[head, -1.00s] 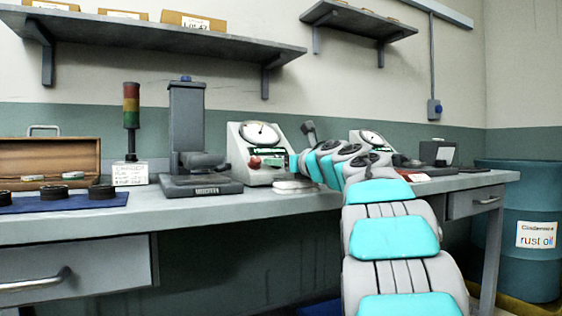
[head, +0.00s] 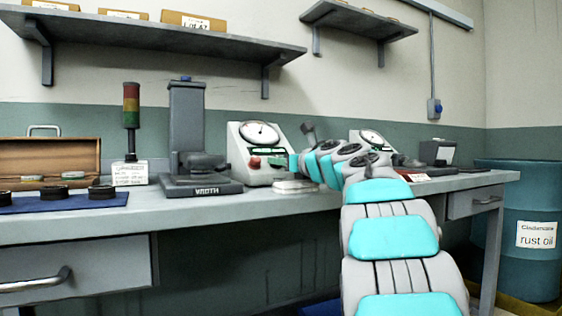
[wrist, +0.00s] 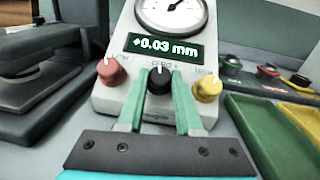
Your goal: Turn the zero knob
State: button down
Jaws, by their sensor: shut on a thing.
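The gauge box (head: 236,150) stands on the bench, a pale case with a round dial. In the wrist view its display (wrist: 165,48) reads +0.03 mm. Below the display are a red knob (wrist: 111,72) at left, the black zero knob (wrist: 159,80) in the middle and a yellow knob (wrist: 208,88) at right. My gripper (wrist: 160,88) has its two green fingers on either side of the black knob, shut on it. A white pointer mark shows on top of the black knob. In the head view my arm hides part of the gauge front.
A grey measuring stand (head: 187,135) is left of the gauge. A second dial gauge (head: 371,139) stands to the right. Green (wrist: 262,128) and yellow (wrist: 303,120) trays lie right of my gripper in the wrist view.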

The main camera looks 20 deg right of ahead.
jog(key=shift+r, duration=0.1)
jog(key=m+h+p, duration=0.2)
jog(key=m, duration=0.1)
jog(key=m+h+p, duration=0.1)
jog(key=h+p, duration=0.1)
jog(key=shift+a+r+m, duration=0.3)
jog(key=shift+r, duration=0.05)
jog(key=m+g+h+p, duration=0.1)
jog(key=m+h+p, duration=0.1)
jog(key=m+p, duration=0.1)
jog(key=shift+a+r+h+p, duration=0.15)
jog(key=shift+h+p, duration=0.15)
jog(key=shift+p, duration=0.5)
jog(key=m+g+h+p, duration=0.1)
jog(key=m+h+p, duration=0.1)
jog(key=p, duration=0.3)
jog(key=shift+a+m, duration=0.1)
jog(key=shift+m, duration=0.4)
jog(key=p, duration=0.1)
jog(key=m+g+p, duration=0.1)
jog(key=p, duration=0.1)
jog(key=shift+w+f+h, duration=0.1)
jog(key=shift+f+h, duration=0.2)
jog(key=shift+h, duration=0.1)
jog(key=shift+f+m, duration=0.1)
jog(key=shift+m, duration=0.2)
jog(key=c, duration=0.6)
grip_release()
jog(key=shift+o, duration=0.2)
